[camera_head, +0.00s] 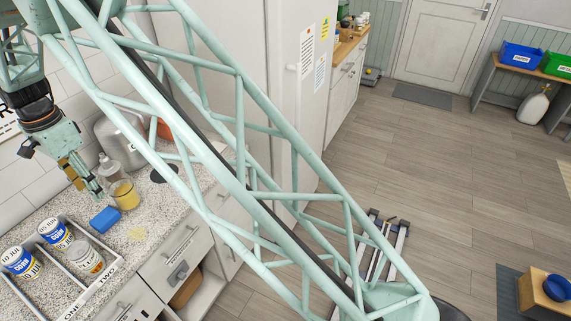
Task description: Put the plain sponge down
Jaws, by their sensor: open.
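A plain blue block that looks like the sponge (105,219) lies on the speckled counter (150,217), just right of the divided tray. My gripper (92,190) is open and points down, above and slightly left of the blue block in the picture. It appears apart from the block and nothing shows between its fingers. How high it is above the counter is hard to tell. A pale yellow patch (137,233) lies on the counter to the right of the block.
A glass container with yellow contents (124,194) stands close behind the block, with a clear bottle (109,168) behind it. The divided tray (76,286) at left holds cans (56,233) and a jar (88,258). Bare counter shows around the yellow patch.

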